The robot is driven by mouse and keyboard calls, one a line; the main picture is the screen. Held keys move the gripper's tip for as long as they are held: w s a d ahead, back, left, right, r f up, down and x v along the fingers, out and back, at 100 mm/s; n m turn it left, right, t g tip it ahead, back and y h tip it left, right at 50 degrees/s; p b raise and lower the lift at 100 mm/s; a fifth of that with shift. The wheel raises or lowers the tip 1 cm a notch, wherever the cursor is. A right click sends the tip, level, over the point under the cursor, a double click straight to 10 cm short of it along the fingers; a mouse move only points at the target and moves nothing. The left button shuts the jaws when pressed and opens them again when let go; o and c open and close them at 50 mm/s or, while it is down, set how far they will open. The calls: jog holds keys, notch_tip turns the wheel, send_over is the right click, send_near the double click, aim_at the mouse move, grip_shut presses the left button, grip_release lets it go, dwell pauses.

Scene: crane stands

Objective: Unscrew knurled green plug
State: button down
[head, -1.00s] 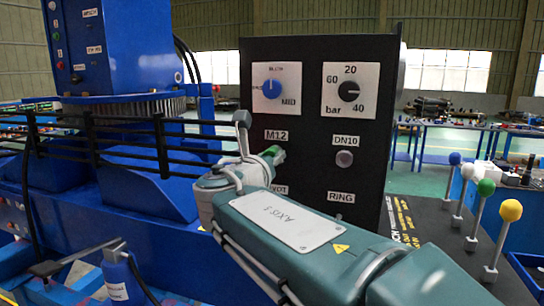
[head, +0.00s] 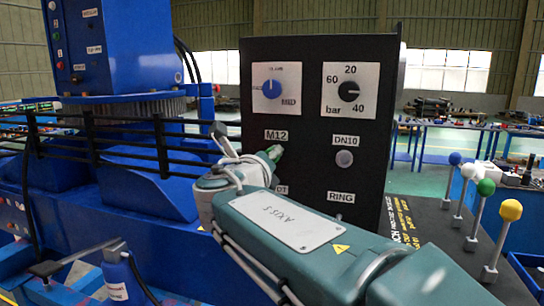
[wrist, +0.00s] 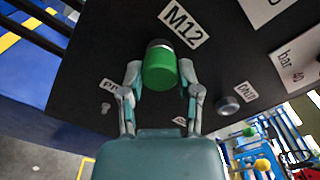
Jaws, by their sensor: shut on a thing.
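The knurled green plug (wrist: 160,70) is between the two fingers of my gripper (wrist: 160,77) in the wrist view, just below the M12 label (wrist: 184,25). My gripper is shut on it, one finger on each side. A grey and dark ring shows at the plug's far end, towards the black panel (wrist: 95,50). In the head view the plug (head: 275,152) shows beyond my wrist, under the M12 label. I cannot tell how far it is threaded into the panel.
The panel also bears a blue knob (head: 271,89), a black bar dial (head: 349,91) and a grey DN10 fitting (head: 344,158). Several ball-topped levers (head: 510,210) stand at the right. Black railings (head: 120,140) run along the left.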

jog(key=n, duration=0.4)
jog(key=shift+c, duration=1.1)
grip_release()
jog(key=shift+c, duration=0.4)
jog(key=shift+c, duration=0.5)
